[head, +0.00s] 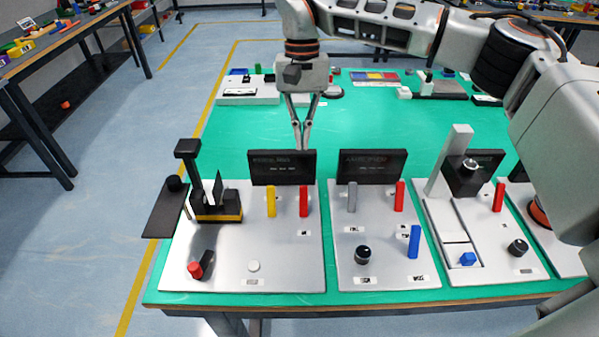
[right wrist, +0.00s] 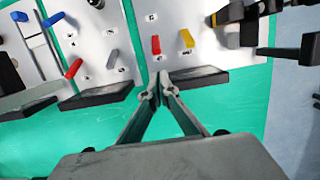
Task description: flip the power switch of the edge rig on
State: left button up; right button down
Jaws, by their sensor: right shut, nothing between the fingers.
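The left grey panel (head: 225,272) has a black screen (head: 283,160) at its back, a yellow lever (head: 271,202), a red lever (head: 303,199), a white button (head: 253,266) and a red-black knob (head: 196,269). The screen lettering is too small to read surely, so I cannot tell which rig is the edge rig. My right gripper (head: 301,147) is shut and empty, pointing down around the top of this screen. In the right wrist view, its fingertips (right wrist: 160,91) appear near the screen (right wrist: 197,77), with the red lever (right wrist: 155,46) and yellow lever (right wrist: 187,38) beyond. My left gripper is out of view.
The middle panel (head: 385,272) has a screen (head: 372,166), a grey lever (head: 351,198), another red lever (head: 399,196), a blue lever (head: 414,241) and a black knob (head: 363,255). A panel with a tall grey post (head: 450,160) stands right.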

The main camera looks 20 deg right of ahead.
aim_at(304, 201)
jog(key=f, duration=0.3)
jog(key=s+f, duration=0.1)
jog(key=f, duration=0.5)
jog(key=shift+s+a+f, duration=0.35)
jog(key=shift+s+f, duration=0.05)
